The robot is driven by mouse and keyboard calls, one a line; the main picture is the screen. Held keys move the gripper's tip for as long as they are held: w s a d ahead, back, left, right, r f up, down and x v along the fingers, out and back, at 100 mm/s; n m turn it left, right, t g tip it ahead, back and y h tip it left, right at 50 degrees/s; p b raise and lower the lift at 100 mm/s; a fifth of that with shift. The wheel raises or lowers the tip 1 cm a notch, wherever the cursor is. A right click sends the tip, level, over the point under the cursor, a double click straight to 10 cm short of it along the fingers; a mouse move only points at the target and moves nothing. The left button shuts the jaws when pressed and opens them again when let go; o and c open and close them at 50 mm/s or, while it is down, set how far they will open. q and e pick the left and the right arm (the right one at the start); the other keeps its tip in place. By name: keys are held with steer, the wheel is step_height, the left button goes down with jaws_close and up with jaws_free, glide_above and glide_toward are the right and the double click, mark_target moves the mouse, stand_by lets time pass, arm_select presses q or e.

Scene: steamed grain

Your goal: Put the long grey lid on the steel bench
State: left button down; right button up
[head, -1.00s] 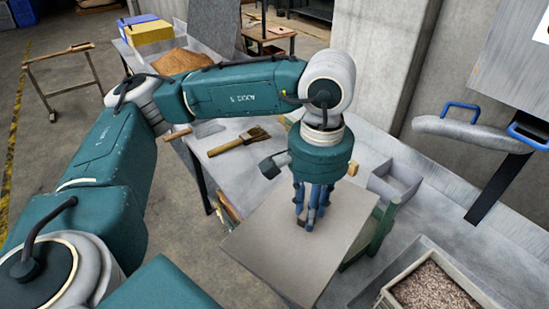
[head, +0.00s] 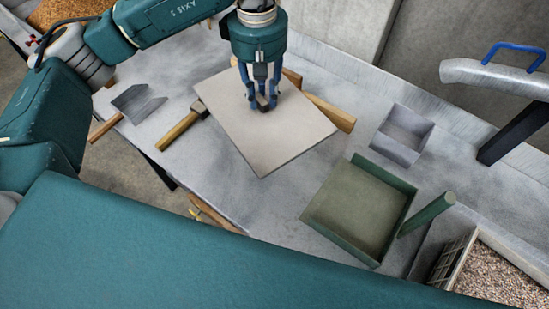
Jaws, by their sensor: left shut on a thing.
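My left gripper (head: 263,104) is shut on a dark knob in the middle of a flat, nearly square grey-beige lid (head: 268,145). The lid is level or nearly so over the steel bench (head: 240,205), left of an uncovered green box; whether it touches what is beneath is hard to tell. A long grey lid-like piece (head: 490,76) with a blue handle shows at the right, above a dark slanted support, cut by the frame edge; no gripper is at it. My right gripper is not in view.
The open green box (head: 355,207) has a green handle (head: 430,212). A small grey tray (head: 402,134) stands behind it. A wooden piece (head: 330,112) lies partly behind the held lid, a wooden-handled tool (head: 180,132) and metal scoop (head: 137,104) left. A grain crate (head: 455,262) stands front right.

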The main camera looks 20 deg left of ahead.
arm_select(q)
steer(key=f+n, duration=0.1)
steer(key=w+d+f+n, duration=0.1)
steer(key=n, duration=0.1)
steer(key=shift+w+f, duration=0.1)
steer(key=shift+w, duration=0.2)
steer(key=shift+d+f+n, duration=0.1)
steer(key=shift+f+n, duration=0.3)
steer(key=shift+f, duration=0.5)
step_height(320, 180, down, 15)
steer(key=p, duration=0.3)
steer(key=shift+r, duration=0.2)
step_height(320, 180, down, 3)
steer(key=shift+f, duration=0.4)
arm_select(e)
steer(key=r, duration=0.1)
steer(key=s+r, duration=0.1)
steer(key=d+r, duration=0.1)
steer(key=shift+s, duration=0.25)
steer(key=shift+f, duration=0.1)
